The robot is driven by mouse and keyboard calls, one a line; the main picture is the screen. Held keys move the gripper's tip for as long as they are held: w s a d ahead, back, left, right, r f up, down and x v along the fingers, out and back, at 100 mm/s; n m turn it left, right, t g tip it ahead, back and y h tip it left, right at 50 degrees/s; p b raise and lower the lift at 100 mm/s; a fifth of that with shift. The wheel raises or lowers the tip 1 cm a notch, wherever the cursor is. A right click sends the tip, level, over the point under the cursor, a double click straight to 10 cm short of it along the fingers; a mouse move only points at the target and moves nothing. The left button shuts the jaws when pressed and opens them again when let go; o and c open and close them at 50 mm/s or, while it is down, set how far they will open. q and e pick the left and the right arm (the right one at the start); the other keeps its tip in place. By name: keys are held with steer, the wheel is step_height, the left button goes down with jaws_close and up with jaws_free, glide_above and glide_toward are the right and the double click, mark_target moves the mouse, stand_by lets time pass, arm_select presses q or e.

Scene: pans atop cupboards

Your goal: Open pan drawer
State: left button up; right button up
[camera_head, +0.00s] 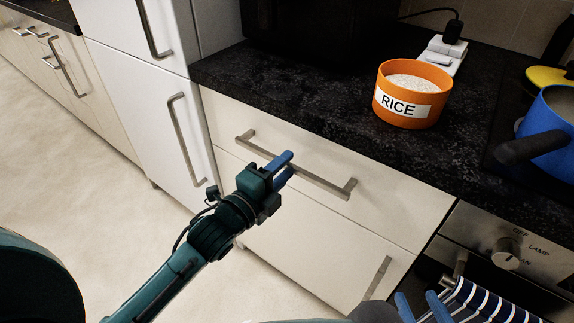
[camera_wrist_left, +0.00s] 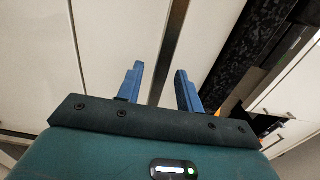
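A cream drawer front (camera_head: 390,196) sits shut below the black counter, with a long metal bar handle (camera_head: 325,184). My left gripper (camera_head: 285,169) is at the middle of this handle. In the left wrist view, the blue fingers of my left gripper (camera_wrist_left: 160,84) are apart, and the handle bar (camera_wrist_left: 175,45) runs between them in the picture. I cannot tell whether the fingers touch the bar. My right gripper (camera_head: 422,308) is at the bottom edge of the head view, its two blue fingers apart, beside a striped cloth.
A lower cream front (camera_head: 300,248) has its own handle (camera_head: 377,278). An orange rice tub (camera_head: 408,100) and a blue pot (camera_head: 552,135) stand on the counter (camera_head: 300,85). The oven panel with its knob (camera_head: 506,254) and the striped cloth (camera_head: 490,303) are at right. Floor (camera_head: 60,140) at left is clear.

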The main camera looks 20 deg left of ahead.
arm_select(q)
steer(key=shift+x, duration=0.85)
steer(key=shift+c, duration=0.2)
jaws_close()
